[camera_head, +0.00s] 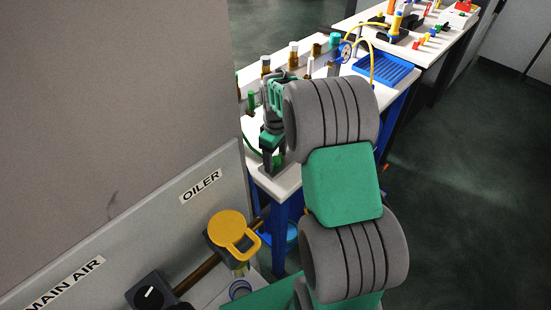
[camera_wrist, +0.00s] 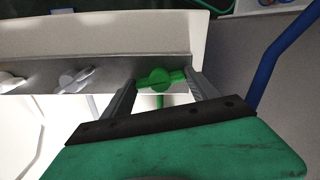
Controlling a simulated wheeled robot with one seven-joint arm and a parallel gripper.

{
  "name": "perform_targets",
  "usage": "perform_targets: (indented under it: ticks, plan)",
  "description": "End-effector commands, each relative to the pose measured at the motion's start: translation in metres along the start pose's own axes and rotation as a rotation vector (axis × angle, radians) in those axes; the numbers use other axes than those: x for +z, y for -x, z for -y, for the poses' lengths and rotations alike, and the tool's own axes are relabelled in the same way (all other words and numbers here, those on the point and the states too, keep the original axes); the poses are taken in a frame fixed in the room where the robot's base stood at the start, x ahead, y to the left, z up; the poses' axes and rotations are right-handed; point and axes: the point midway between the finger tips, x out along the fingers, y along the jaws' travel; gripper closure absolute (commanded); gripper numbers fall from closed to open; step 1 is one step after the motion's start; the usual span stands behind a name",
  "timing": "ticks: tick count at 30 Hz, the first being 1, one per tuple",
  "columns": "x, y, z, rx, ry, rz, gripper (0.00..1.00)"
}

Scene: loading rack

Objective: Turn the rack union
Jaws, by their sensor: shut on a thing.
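The rack union appears to be the green winged fitting (camera_wrist: 160,79) on the pale rack rail (camera_wrist: 60,52) in the wrist view. Its wings lie roughly level across the picture, with a green line hanging below it. My gripper (camera_wrist: 163,82) has one finger at each end of the wings and is shut on the fitting. In the head view my gripper (camera_head: 271,145) is at the near corner of the white table, and I cannot make out the fitting there.
Two grey winged fittings (camera_wrist: 77,78) sit left of the green one. A blue post (camera_wrist: 285,55) stands at right. In the head view, bottles (camera_head: 293,54) and a blue tray (camera_head: 383,68) are on the table (camera_head: 285,182).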

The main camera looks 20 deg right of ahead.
Motion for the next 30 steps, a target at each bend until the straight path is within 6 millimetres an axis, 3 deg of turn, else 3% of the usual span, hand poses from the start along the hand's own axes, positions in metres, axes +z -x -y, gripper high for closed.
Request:
perform_targets:
  ticks: [12, 27, 28, 30]
  plan:
    - [-0.0003, 0.0003, -0.0002, 0.001, -0.197, -0.001, 0.72]
    - [-0.0004, 0.0009, -0.0003, 0.001, -0.221, -0.001, 0.72]
    - [-0.0004, 0.0009, -0.0003, 0.001, -0.221, -0.001, 0.29]
    - [-0.0003, 0.0008, -0.0003, 0.001, -0.22, -0.001, 0.24]
